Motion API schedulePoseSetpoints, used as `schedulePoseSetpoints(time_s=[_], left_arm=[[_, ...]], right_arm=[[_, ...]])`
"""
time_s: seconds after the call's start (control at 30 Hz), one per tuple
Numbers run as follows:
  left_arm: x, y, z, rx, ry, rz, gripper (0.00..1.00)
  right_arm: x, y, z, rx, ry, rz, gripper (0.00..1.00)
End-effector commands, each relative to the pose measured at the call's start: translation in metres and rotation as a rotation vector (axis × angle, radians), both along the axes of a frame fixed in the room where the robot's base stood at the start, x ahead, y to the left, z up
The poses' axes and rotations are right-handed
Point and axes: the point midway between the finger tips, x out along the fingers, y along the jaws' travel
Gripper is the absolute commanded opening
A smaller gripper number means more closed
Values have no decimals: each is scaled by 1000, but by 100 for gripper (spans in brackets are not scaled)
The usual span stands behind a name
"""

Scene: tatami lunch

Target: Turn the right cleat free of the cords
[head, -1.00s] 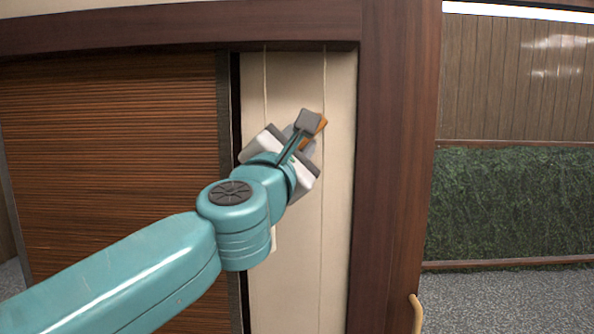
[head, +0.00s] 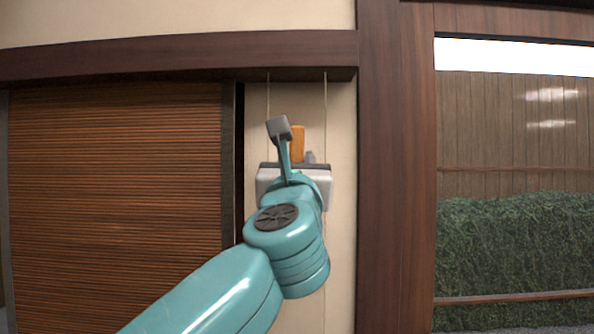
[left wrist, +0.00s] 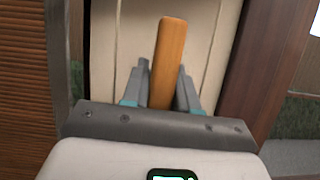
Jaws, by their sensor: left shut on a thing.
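The orange-brown wooden cleat (head: 298,143) stands upright in front of the cream wall panel. My left gripper (head: 297,163) is shut on it. In the left wrist view the cleat (left wrist: 168,62) rises between the two grey fingers of the left gripper (left wrist: 162,92), leaning slightly right. One thin pale cord (head: 268,100) hangs to the left of the cleat and another cord (head: 325,115) to the right. The cleat's lower part and mount are hidden by my gripper, so I cannot see whether any cord touches it. My right gripper is not in view.
A brown slatted screen (head: 115,190) stands left of the panel (head: 343,230). Beyond the post is an opening with a hedge (head: 510,245) and a wooden fence (head: 490,120).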

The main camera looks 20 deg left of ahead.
Motion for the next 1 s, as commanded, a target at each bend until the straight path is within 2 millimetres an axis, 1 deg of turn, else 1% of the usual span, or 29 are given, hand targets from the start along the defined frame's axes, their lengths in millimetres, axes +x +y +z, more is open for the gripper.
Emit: schedulePoseSetpoints(time_s=[0.03, 0.3, 0.63, 0.67, 0.7, 1.0], left_arm=[[-2, 1, 3, -11, -12, -1, 0], [-2, 2, 5, -44, -21, 1, 0], [-3, 2, 5, -44, -22, 0, 0], [-3, 2, 5, -44, -22, 0, 38], [-2, 2, 5, -44, -21, 1, 49], [-2, 1, 1, -42, -16, 0, 49]], right_arm=[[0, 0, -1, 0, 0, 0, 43], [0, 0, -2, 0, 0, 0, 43], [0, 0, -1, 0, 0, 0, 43], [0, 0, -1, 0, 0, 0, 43], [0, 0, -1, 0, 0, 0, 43], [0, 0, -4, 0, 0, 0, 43]])
